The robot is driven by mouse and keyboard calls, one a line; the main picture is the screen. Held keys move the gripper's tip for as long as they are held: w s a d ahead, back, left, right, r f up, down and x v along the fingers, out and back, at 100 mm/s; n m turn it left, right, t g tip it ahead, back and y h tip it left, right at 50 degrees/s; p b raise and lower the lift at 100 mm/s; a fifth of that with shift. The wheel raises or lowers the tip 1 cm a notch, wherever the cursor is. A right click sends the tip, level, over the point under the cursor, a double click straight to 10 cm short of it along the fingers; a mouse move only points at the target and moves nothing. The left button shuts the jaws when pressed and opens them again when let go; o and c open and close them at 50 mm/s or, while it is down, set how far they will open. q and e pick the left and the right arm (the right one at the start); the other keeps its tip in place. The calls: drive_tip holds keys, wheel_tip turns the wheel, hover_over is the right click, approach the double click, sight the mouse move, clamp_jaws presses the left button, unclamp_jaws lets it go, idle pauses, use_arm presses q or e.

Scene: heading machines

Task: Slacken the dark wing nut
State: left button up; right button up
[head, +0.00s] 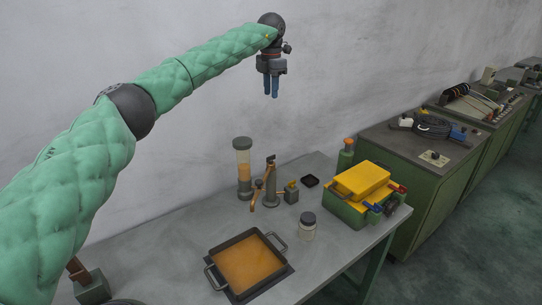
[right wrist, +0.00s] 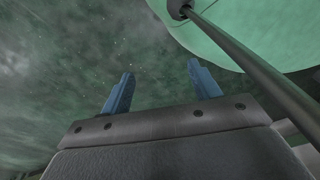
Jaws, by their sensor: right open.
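I cannot make out the dark wing nut for certain. A grey fixture (head: 270,190) with a copper-coloured lever and a dark top stands on the bench, and its small parts are too small to tell apart. My left gripper (head: 271,92) hangs high above and behind it, against the wall, with its blue fingers pointing down. The fingers look close together, and I cannot tell whether they are open or shut. In the right wrist view, my right gripper (right wrist: 162,78) has its two blue fingers spread wide, with nothing between them, over a dark green floor.
The bench (head: 160,262) holds a clear cylinder with orange contents (head: 243,165), a black tray of orange liquid (head: 247,264), a lidded jar (head: 308,226), a green bottle (head: 346,155) and a yellow-topped green box (head: 361,180). Green cabinets (head: 425,190) stand at right.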

use_arm(q)
wheel_tip(320, 180, down, 5)
drive_tip(key=b, duration=0.4)
use_arm(e)
drive_tip(key=w+a+r+b, duration=0.3)
drive_tip(key=w+r, duration=0.4)
drive_tip(key=r, duration=0.1)
drive_tip(key=w+a+r+b, duration=0.3)
drive_tip(key=w+a+r, duration=0.1)
drive_tip(key=w+r, duration=0.35)
use_arm(q)
drive_tip(key=b, duration=0.4)
hover_over(271, 159)
wheel_tip(271, 159, down, 9)
drive_tip(key=f+b, duration=0.3)
drive_tip(key=f, duration=0.1)
drive_tip(key=shift+w+f, duration=0.1)
drive_tip(key=shift+w, duration=0.1)
drive_tip(key=shift+f, duration=0.25)
wheel_tip(271, 159, down, 5)
drive_tip(key=shift+r+p, duration=0.2)
drive_tip(key=shift+p, duration=0.55)
drive_tip(key=shift+f, duration=1.3)
use_arm(e)
wheel_tip(271, 159, up, 24)
drive_tip(key=s+d, duration=0.1)
drive_tip(key=s, duration=0.1)
drive_tip(key=shift+s+d+y, duration=0.25)
drive_tip(key=shift+d+y, duration=0.05)
drive_tip(key=shift+y, duration=0.1)
